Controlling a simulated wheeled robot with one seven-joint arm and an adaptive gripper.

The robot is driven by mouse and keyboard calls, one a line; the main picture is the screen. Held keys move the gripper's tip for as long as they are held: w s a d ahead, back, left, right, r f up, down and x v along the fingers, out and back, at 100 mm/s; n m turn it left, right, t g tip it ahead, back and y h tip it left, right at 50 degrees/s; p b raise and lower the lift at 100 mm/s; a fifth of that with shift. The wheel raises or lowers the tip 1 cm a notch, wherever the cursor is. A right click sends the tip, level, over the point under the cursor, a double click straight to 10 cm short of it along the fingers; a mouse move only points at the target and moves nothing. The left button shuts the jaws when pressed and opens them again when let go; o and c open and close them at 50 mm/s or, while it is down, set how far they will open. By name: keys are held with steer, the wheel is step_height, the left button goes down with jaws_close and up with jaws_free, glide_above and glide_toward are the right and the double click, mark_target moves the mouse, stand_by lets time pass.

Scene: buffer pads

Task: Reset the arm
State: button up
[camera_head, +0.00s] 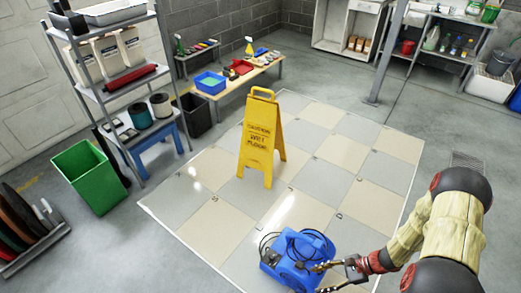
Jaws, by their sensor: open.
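My arm reaches in from the lower right. My gripper (327,279) is at its end, low in the view, beside the blue machine (291,262) with dark cables. From this angle I cannot tell whether its fingers touch the machine. The fingers look spread, and I see nothing held between them. The lower part of the gripper area is close to the bottom edge of the picture.
A yellow wet-floor sign (260,146) stands upright on the checkered tile floor (330,180). A green bin (92,180) and a grey shelf (122,95) stand at the left. A low table (240,83) and a grey post (388,60) are farther back. The tiles right of the sign are clear.

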steer(key=s+a+r+n+t+h+p, duration=0.1)
steer(key=r+n, duration=0.4)
steer(key=r, duration=1.3)
steer(key=s+a+r+n+t+h+p, duration=0.1)
steer(key=r+n+h, duration=0.4)
steer(key=r, duration=1.4)
steer(key=s+a+r+n+t+h+p, duration=0.1)
steer(key=s+r+n+t+h+p, duration=0.2)
steer(key=r, duration=1.5)
steer(key=s+n+h+p, duration=0.1)
steer(key=s+n, duration=0.1)
steer(key=n, duration=0.2)
steer(key=shift+a+r+t, duration=0.3)
steer(key=shift+a, duration=0.05)
steer(key=shift+s, duration=0.15)
